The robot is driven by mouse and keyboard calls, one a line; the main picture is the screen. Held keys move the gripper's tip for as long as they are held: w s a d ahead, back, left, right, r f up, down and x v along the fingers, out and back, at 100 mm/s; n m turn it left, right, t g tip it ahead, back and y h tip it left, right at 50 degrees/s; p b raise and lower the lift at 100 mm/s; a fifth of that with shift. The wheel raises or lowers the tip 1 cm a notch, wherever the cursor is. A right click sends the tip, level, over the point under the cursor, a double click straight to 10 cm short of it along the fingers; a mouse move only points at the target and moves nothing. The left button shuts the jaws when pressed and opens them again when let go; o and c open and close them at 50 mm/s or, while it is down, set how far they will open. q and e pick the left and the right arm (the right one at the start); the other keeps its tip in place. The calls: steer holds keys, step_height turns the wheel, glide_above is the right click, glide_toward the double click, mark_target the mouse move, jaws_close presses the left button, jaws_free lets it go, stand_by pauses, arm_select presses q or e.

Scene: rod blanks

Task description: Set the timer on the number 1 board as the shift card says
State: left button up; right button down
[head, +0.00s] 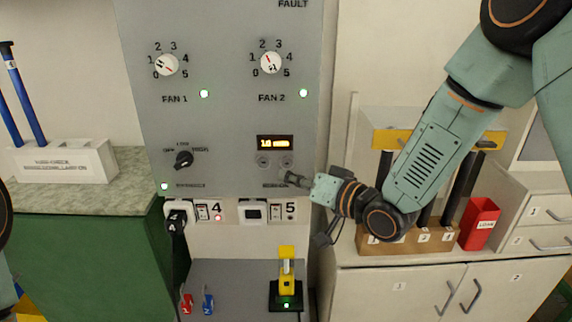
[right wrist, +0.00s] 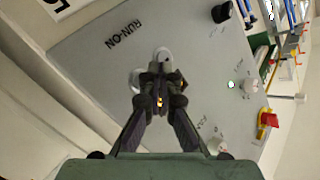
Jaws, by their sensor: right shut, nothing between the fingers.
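The timer display (head: 275,142) is lit orange on the grey board (head: 225,120) and seems to read 1.0, with a bar beside it. Two round buttons, a left one (head: 264,162) and a right one (head: 287,162), sit below it. The blurred label under them reads RUN-ON (right wrist: 126,34) in the right wrist view. My right gripper (head: 285,177) is shut and empty, its tips just below the right button; I cannot tell whether they touch. In the right wrist view the shut fingers (right wrist: 160,90) cover much of the timer. The board's number and the shift card are not readable.
The board also carries the FAN 1 dial (head: 166,65), the FAN 2 dial (head: 271,63) and a black selector knob (head: 184,159). Sockets and a yellow device (head: 287,270) are below. A red bin (head: 479,222) stands on the right cabinet; a white rack (head: 62,161) stands left.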

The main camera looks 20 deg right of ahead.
mark_target(287, 163)
steer(key=shift+w+d+r, duration=0.2)
steer(key=shift+w+d, duration=0.15)
steer(key=shift+w, duration=0.2)
steer(key=shift+w+a+f, duration=0.1)
steer(key=shift+w+f, duration=0.05)
steer(key=shift+w, duration=0.05)
steer(key=shift+s, duration=0.15)
stand_by(0.6)
steer(key=shift+w, duration=0.2)
steer(key=shift+w+d, duration=0.25)
steer(key=shift+w, duration=0.05)
